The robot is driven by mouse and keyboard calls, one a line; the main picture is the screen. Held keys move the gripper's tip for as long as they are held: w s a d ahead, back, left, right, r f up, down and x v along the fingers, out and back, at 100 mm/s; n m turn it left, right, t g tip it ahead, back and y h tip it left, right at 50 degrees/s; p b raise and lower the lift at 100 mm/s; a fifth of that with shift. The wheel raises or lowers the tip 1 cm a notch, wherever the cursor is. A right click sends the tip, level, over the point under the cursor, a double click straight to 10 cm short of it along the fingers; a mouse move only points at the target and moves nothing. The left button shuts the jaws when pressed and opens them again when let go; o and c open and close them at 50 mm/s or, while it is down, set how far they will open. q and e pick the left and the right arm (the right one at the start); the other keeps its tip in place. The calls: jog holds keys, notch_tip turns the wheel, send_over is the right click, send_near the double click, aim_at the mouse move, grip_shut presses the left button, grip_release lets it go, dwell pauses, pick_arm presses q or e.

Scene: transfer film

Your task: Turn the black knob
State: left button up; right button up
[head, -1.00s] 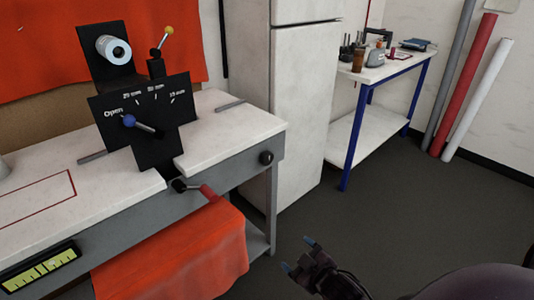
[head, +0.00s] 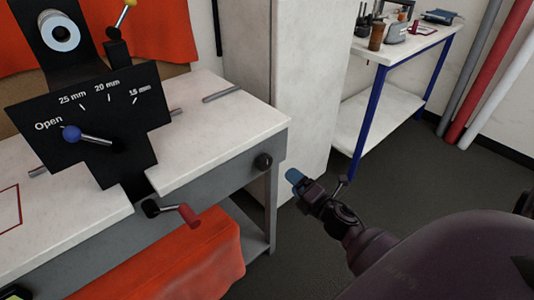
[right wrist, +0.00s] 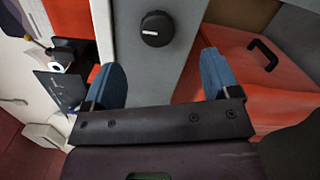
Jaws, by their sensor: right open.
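The black knob (head: 263,161) sits on the grey front edge of the workbench, near its right corner. In the right wrist view the black knob (right wrist: 156,28) is round with a short white mark on its face. It shows ahead of and between the two blue fingertips, apart from them. My right gripper (head: 295,177) is to the right of the knob in the head view, its fingers pointing towards the bench. In the right wrist view my right gripper (right wrist: 165,82) is open with nothing between its fingers. My left gripper is not in view.
The workbench (head: 215,140) carries a black lever panel (head: 95,120) with a blue-tipped lever. A red-handled crank (head: 188,214) sticks out below, over an orange cloth (head: 190,260). A white cabinet (head: 305,90) stands behind. Floor to the right is clear up to a blue-legged table (head: 375,115).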

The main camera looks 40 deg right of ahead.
aim_at(268, 164)
jog(key=w+n, duration=0.1)
jog(key=w, duration=0.2)
jog(key=w+a+n, duration=0.1)
jog(key=w, duration=0.3)
jog(key=w+n+y, duration=0.1)
jog(key=w, duration=0.3)
jog(key=shift+a, duration=0.4)
jog(key=c, duration=0.9)
